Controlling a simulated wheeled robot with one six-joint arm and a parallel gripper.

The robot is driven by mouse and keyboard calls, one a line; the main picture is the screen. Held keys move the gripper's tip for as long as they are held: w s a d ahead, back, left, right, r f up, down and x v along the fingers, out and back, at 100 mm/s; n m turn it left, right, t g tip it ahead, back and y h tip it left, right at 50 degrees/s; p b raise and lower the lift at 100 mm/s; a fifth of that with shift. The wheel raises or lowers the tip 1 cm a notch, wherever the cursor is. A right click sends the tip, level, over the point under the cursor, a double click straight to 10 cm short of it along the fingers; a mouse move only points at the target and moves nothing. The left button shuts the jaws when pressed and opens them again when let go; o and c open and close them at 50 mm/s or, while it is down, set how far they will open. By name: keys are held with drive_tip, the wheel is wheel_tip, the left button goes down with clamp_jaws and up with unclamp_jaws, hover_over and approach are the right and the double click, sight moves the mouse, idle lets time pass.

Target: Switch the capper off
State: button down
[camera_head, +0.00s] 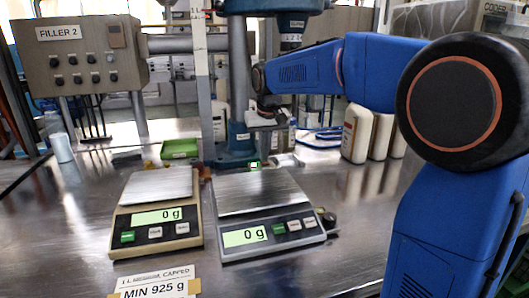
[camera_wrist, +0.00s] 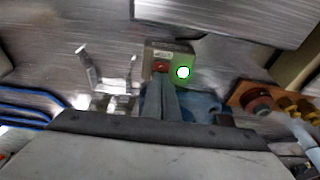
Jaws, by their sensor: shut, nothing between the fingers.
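In the wrist view a small grey switch box (camera_wrist: 160,48) carries a label, a red switch (camera_wrist: 161,66) and a lit green lamp (camera_wrist: 183,72). The green lamp also shows in the head view (camera_head: 255,166). My gripper (camera_wrist: 161,78) is shut and empty, its fingertips just in front of the red switch. Whether they touch it I cannot tell. The fingers hide the lower part of the box.
Two scales (camera_head: 157,185) (camera_head: 262,192) reading 0 g stand on the metal bench in front. A green tray (camera_head: 180,149) is left of the column. White bottles (camera_head: 357,134) stand at right. A metal bracket (camera_wrist: 90,70) and a red knob (camera_wrist: 258,100) flank my fingers.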

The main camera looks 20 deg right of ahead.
drive_tip(key=shift+s+f, duration=0.15)
drive_tip(key=shift+f, duration=0.1)
drive_tip(key=shift+s, duration=0.65)
drive_tip(key=shift+r, duration=0.5)
drive_tip(key=s+v, duration=0.1)
drive_tip(key=v, duration=1.2)
drive_tip(key=shift+s+f, duration=0.2)
drive_tip(key=shift+s, duration=0.1)
